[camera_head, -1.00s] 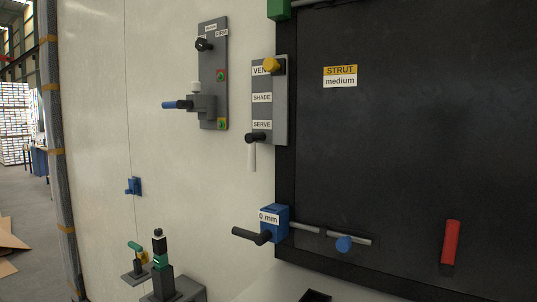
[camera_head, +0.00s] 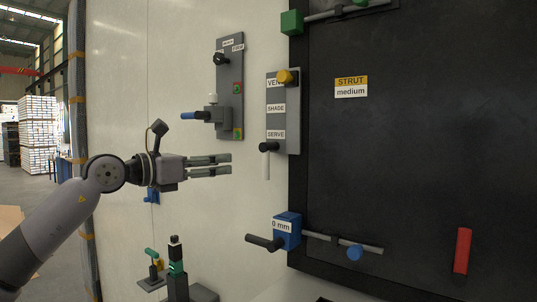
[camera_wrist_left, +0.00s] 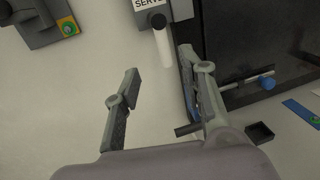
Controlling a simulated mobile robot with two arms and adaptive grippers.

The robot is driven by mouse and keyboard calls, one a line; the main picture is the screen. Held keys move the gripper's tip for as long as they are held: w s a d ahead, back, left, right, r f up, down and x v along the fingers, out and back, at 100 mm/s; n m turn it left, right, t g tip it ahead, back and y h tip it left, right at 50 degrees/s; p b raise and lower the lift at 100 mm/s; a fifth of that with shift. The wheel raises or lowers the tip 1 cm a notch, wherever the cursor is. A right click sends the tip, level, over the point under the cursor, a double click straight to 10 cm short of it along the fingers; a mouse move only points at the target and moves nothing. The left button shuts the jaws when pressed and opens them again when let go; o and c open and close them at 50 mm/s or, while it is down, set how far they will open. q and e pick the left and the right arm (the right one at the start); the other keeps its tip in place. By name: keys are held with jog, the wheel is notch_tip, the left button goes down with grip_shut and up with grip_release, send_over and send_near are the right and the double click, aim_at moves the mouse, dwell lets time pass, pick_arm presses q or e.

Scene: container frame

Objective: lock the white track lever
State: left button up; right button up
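The white lever (camera_head: 266,166) hangs straight down from a black pivot at the bottom of the grey panel (camera_head: 284,92) labelled "SERVE". It also shows in the left wrist view (camera_wrist_left: 164,48), upper middle, between the directions of the two fingers. My left gripper (camera_head: 229,165) is open and empty, to the left of the lever at about its height in the head view. In the left wrist view (camera_wrist_left: 160,62) its fingers are apart, and I see no clear contact with the lever. My right gripper is not in view.
A blue box (camera_head: 287,231) labelled "0 mm" with a black handle sits below the lever. Another grey panel (camera_head: 229,70) with a blue-tipped handle is up left. A large black board (camera_head: 420,130) fills the right. A green-and-black fixture (camera_head: 177,270) stands low left.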

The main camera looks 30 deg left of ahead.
aim_at(264, 157)
pick_arm(q)
jog(key=p+x, duration=0.7)
jog(key=x, duration=0.7)
jog(key=shift+w+d+r+p, duration=0.15)
jog(key=shift+w+r+p, duration=0.1)
jog(key=shift+p, duration=0.15)
jog(key=shift+w+d+f, duration=0.1)
jog(key=shift+w+f, duration=0.05)
jog(key=shift+w, duration=0.15)
jog(key=shift+c, duration=0.2)
grip_shut()
jog(key=shift+s, duration=0.1)
